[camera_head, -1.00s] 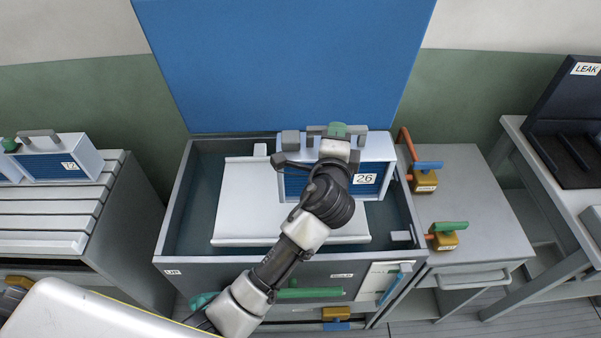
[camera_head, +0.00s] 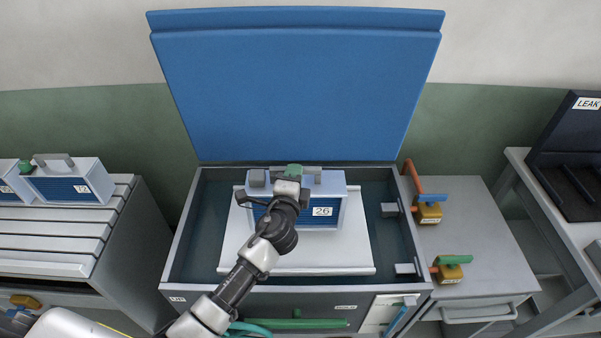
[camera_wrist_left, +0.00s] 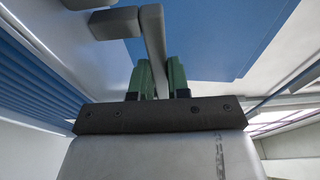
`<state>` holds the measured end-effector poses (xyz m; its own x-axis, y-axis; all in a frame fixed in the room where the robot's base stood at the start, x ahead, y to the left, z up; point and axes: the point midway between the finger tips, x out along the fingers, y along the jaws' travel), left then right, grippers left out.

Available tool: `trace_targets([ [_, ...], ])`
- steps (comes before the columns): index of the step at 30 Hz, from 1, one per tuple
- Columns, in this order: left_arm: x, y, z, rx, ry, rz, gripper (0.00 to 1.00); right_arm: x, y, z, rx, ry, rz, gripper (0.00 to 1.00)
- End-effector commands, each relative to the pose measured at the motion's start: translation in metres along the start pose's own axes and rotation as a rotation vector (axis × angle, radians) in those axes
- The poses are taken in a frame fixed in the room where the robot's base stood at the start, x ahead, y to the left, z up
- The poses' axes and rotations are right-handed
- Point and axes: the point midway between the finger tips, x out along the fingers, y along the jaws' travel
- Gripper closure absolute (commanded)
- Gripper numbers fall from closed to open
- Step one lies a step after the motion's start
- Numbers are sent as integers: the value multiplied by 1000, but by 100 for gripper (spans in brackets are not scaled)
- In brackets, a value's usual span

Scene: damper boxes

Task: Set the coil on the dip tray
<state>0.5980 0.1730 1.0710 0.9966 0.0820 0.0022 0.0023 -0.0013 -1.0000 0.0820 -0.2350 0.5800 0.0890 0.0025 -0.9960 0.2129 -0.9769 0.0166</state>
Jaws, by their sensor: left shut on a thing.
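The coil (camera_head: 332,192) is a pale box with a blue finned front, a label 26 and a grey handle on top. It stands upright over the middle of the white dip tray (camera_head: 310,259), inside the dark open tank. I cannot tell whether its underside touches the tray. My left gripper (camera_head: 292,172) reaches in from the front and is shut on the coil's handle. In the left wrist view the green fingers (camera_wrist_left: 159,78) pinch the grey handle bar (camera_wrist_left: 153,38). My arm hides part of the coil's front. My right gripper is not in view.
The tank's blue lid (camera_head: 300,90) stands raised behind. Two similar boxes (camera_head: 68,182) stand on the slatted bench at left. A black LEAK stand (camera_head: 570,160) is at far right.

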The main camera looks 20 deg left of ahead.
Motion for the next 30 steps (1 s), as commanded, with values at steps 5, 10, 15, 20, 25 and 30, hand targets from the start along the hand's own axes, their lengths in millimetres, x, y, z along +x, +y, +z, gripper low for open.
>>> trace_targets([
  [5, 1, 19, -1, 0, 1, -7, 100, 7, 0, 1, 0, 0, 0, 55],
  [10, 1, 31, -1, -1, 1, -9, 100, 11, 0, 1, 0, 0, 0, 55],
  [15, 1, 31, -1, -2, 1, -11, 100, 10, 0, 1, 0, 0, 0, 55],
  [20, 1, 32, -1, -2, 1, -10, 100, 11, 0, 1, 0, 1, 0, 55],
  [25, -1, 39, 0, -1, 0, 3, 66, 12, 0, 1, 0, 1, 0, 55],
  [30, -1, 39, 0, -1, 0, 3, 58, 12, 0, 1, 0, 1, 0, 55],
])
